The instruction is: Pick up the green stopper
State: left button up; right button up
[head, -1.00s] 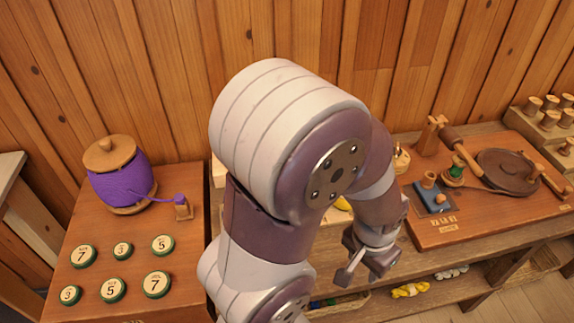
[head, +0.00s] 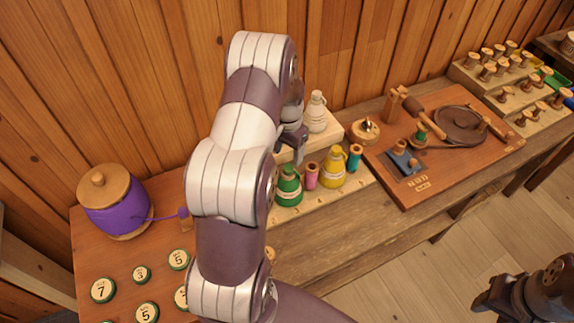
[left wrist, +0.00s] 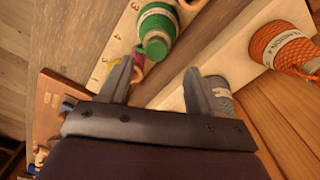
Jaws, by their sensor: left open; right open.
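The green stopper (head: 288,170) tops a green thread-wound bottle (head: 289,189) in the numbered front row, in the head view. In the left wrist view the stopper (left wrist: 156,47) shows end-on at the tip of the green bottle (left wrist: 158,22). My left gripper (head: 298,153) is open and above the rack, just behind the green bottle. In the left wrist view my left gripper (left wrist: 158,68) has its fingers apart, with the stopper beyond the gap and nothing held. My right gripper (head: 510,298) is at the lower right, open and far from the rack.
A pink spool (head: 311,177), a yellow bottle (head: 333,168) and a teal spool (head: 355,158) stand right of the green bottle. A white bottle (head: 317,112) stands behind. The left wrist view shows an orange bottle (left wrist: 283,48). Bare bench (head: 320,235) lies in front.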

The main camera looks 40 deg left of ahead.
aim_at(288, 167)
pick_arm(q)
jog(key=f, duration=0.1)
jog(key=f+p, duration=0.2)
jog(key=f, duration=0.1)
jog(key=shift+s+d, duration=0.25)
jog(key=shift+d, duration=0.15)
jog(key=shift+f, duration=0.4)
jog(key=shift+a+f, duration=0.15)
jog(key=shift+a, duration=0.05)
jog(key=shift+d, duration=0.1)
jog(key=c, duration=1.1)
